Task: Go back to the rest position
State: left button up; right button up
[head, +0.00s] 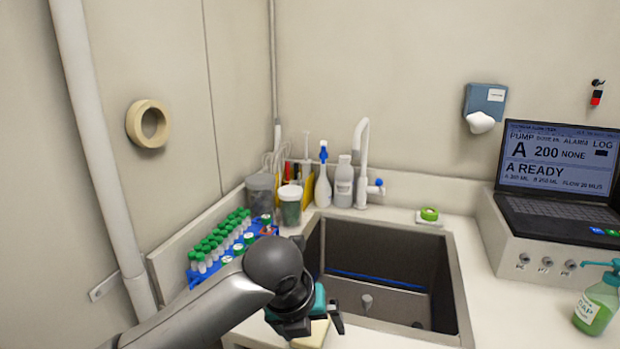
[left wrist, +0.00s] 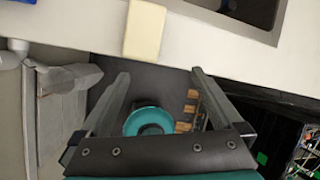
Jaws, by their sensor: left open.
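My left gripper (head: 311,325) is in the head view at the front left corner of the sink (head: 455,290), with its arm coming in from the lower left. In the left wrist view its two fingers (left wrist: 165,97) are spread apart with nothing held between them. Below and beyond the fingers a teal round thing (left wrist: 150,121) shows in a dark area under the counter's edge. It is apart from the fingers as far as I can tell. My right gripper is in neither view.
A pale yellow block (left wrist: 145,30) lies at the counter's front edge, close to my left gripper. A blue rack (head: 262,228) of green-capped tubes stands left of the sink. Bottles (head: 343,184) and a faucet (head: 362,150) stand behind it. A laptop (head: 555,170) and soap bottle (head: 597,303) are at the right.

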pick_arm(q)
jog(key=s+a+f+n+h, duration=0.1)
jog(key=s+f+n, duration=0.35)
jog(key=n, duration=0.35)
jog(key=s+a+f+n, duration=0.1)
jog(key=s+f+n, duration=0.2)
jog(key=s+n, duration=0.45)
jog(key=s+a+f+n+y, duration=0.2)
jog(key=s+a+f+n, duration=0.1)
jog(key=s+a+n, duration=0.5)
jog(key=s+a+f+n+y, duration=0.1)
jog(key=s+a+f+n, duration=0.25)
jog(key=a+n, duration=0.55)
notch_tip(320, 180, down, 22)
jog(key=s+d+n+g, duration=0.1)
jog(key=s+d+g, duration=0.1)
jog(key=d, duration=0.1)
jog(key=s+a+f+g, duration=0.1)
jog(key=s+a+f, duration=0.2)
jog(key=s+f, duration=1)
jog(key=shift+s+f+y+b, duration=0.3)
jog(key=shift+s+b, duration=0.1)
jog(key=shift+s, duration=0.65)
